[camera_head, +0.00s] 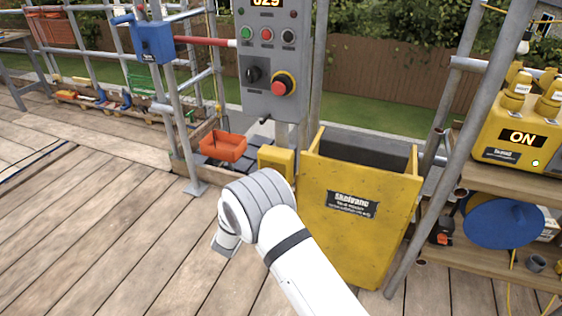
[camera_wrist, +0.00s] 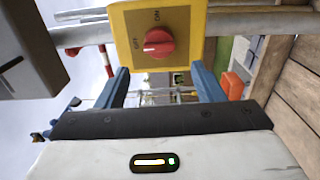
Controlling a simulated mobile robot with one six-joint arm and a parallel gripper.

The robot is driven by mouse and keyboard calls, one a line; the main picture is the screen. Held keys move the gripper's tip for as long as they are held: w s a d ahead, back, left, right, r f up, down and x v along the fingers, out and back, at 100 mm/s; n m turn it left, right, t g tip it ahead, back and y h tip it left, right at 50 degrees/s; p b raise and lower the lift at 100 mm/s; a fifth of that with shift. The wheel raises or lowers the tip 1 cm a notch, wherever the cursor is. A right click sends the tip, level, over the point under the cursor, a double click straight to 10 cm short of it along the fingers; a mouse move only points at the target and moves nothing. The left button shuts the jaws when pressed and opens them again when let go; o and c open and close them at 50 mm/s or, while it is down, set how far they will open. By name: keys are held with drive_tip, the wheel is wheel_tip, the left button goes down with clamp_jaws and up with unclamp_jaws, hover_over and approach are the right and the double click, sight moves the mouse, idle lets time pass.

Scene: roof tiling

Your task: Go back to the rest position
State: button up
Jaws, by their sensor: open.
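My gripper (camera_wrist: 161,80) shows in the wrist view with its two blue fingers spread apart and nothing between them. A yellow switch box (camera_wrist: 195,20) with a red rotary knob (camera_wrist: 158,42) and OFF and ON labels is just beyond the fingertips. I cannot tell whether the fingers touch the box. In the head view my white arm reaches up from the bottom, and the yellow switch box (camera_head: 276,160) is just past its bend. My fingers are hidden in that view.
A grey control panel (camera_head: 268,60) with buttons stands on a post behind the switch box. A yellow chute bin (camera_head: 360,235) is close on the right, beside a shelf (camera_head: 490,255). An orange tub (camera_head: 222,146) is at left. The wooden deck (camera_head: 90,220) on the left is clear.

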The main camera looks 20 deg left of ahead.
drive_tip(key=w+d+r+m+g+y+p, duration=0.1)
drive_tip(key=d+r+m+g+y+p, duration=0.15)
drive_tip(key=d+r, duration=0.75)
drive_tip(key=w+d+r+m+g+y+p, duration=0.1)
drive_tip(key=d+r+m+g+y+p, duration=0.2)
drive_tip(key=d+r, duration=0.75)
drive_tip(key=s+d+r+m+g+h+p, duration=0.1)
drive_tip(key=s+d+r+m+g+p, duration=0.1)
drive_tip(key=s+d, duration=0.5)
drive_tip(key=s+d+r+m+g+h+p, duration=0.2)
drive_tip(key=s+d+r+m+g, duration=0.2)
drive_tip(key=s+d, duration=0.4)
drive_tip(key=s+d+r+m+g+h+p, duration=0.1)
drive_tip(key=s+d+r+m+g, duration=0.3)
drive_tip(key=s, duration=1.3)
drive_tip(key=d+r+m+p, duration=0.1)
drive_tip(key=d+r, duration=0.1)
drive_tip(key=d, duration=0.2)
drive_tip(key=shift+s+m, duration=0.15)
drive_tip(key=shift+m, duration=0.2)
